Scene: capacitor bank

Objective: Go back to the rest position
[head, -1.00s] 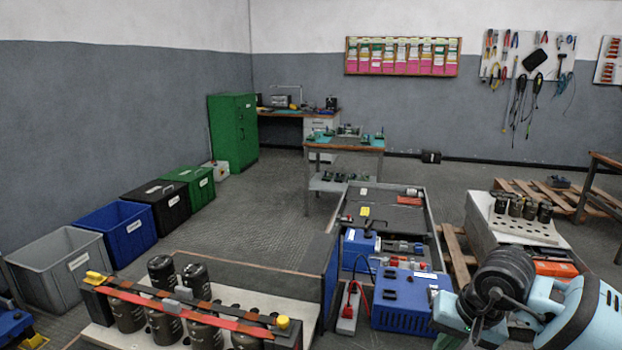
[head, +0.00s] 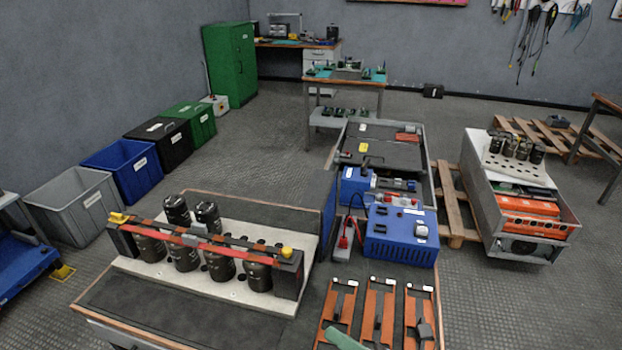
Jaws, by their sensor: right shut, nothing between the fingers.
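Only a small pale green piece at the bottom edge of the head view appears to belong to my right gripper (head: 345,339). It is shut and empty, in front of the orange bars at the near edge of the bench. The rest of the right gripper and its arm is cut off by the frame. My left gripper and left arm do not show. The capacitor bank (head: 215,265) stands on a pale base plate at left centre, with black cans under a red bar and a yellow cap at each end.
Several orange bars (head: 377,305) lie at the near bench edge. A blue power unit (head: 401,238) stands behind them. A grey case with orange units (head: 530,228) stands at right. Grey (head: 72,207) and blue (head: 122,172) bins line the left wall.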

